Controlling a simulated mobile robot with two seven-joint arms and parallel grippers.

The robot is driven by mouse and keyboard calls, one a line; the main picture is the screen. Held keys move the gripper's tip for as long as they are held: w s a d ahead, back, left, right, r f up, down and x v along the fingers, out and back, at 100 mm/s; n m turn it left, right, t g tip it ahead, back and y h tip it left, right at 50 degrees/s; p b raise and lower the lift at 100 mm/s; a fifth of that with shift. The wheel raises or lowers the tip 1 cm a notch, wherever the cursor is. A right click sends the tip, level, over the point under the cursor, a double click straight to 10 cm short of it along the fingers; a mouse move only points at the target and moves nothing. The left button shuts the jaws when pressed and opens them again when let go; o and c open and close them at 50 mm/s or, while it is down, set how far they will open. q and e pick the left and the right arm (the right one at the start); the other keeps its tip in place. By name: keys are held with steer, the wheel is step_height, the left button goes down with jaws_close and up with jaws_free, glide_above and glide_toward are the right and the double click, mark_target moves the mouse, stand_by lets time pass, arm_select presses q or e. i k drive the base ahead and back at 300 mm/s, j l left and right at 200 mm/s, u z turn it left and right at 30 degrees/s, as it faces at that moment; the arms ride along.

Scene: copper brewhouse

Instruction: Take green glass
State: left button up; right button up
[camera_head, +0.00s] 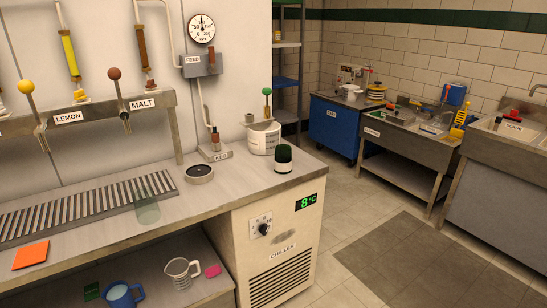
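A pale green, see-through glass (147,208) stands upright at the right end of the slatted drip tray (75,209), near the front edge of the metal counter. It appears empty. Neither of my grippers shows in this view, and nothing is touching the glass.
A round black-topped disc (199,173), a dark green and white cup (283,159) and a white tub (263,138) stand right of the glass. An orange square (31,255) lies to its left. Tap handles hang above. A jug (182,273) and blue mug (122,295) sit below.

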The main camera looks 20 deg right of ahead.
mark_target(283, 162)
steer(key=i+l+z, duration=0.15)
steer(key=i+l, duration=0.2)
steer(key=l, duration=0.2)
steer(key=i+l+z, duration=0.1)
steer(key=i+l, duration=0.35)
steer(key=k+l, duration=0.05)
steer(key=l, duration=0.05)
